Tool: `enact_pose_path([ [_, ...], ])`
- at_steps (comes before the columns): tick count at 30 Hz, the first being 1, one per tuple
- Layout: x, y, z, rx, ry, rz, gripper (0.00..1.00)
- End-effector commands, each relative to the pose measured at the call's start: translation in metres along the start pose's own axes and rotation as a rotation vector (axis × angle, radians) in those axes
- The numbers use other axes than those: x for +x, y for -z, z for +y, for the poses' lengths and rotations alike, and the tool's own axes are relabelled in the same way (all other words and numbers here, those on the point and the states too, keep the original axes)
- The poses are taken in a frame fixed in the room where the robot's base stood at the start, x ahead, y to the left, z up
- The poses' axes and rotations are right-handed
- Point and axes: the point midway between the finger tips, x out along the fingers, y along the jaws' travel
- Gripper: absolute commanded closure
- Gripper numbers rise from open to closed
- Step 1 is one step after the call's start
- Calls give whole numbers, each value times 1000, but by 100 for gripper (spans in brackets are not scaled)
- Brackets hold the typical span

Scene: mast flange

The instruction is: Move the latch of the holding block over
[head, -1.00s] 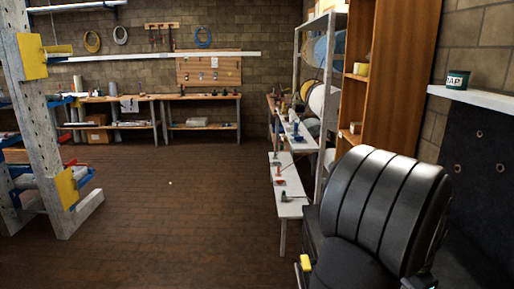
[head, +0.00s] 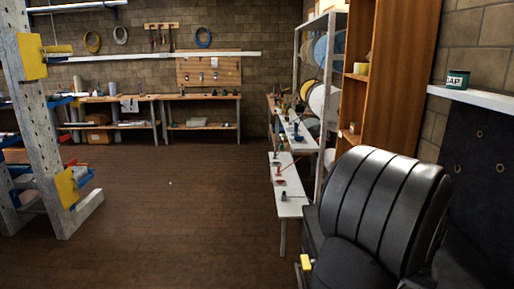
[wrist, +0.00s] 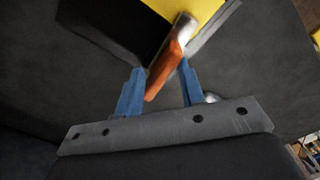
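In the wrist view, the orange latch (wrist: 164,66) slants down and left from a silver rounded piece (wrist: 185,27) at the yellow block (wrist: 205,9). My gripper (wrist: 160,68) has two blue fingers, spread apart, with the latch's lower end in the gap between them. The latch looks close to the left finger; I cannot tell whether they touch. A gap shows between the latch and the right finger. The head view does not clearly show my gripper or the latch.
In the wrist view, a dark plate (wrist: 110,25) lies left of the block, before a dark grey surface (wrist: 270,75). In the head view, a black padded seat-like object (head: 385,205) fills the lower right. A narrow white bench (head: 290,200) stands left of it. The brown floor (head: 170,210) is open.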

Motion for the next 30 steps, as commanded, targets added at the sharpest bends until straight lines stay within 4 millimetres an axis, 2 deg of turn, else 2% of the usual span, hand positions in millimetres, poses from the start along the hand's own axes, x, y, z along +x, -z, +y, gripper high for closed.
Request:
enact_pose_path([
  [14,0,0,0,1,0,0,65],
  [17,-7,2,0,30,0,2,65],
  [20,-32,6,1,130,-1,7,65],
  [27,-122,8,1,528,1,7,65],
  [30,-151,5,1,657,1,6,65],
])
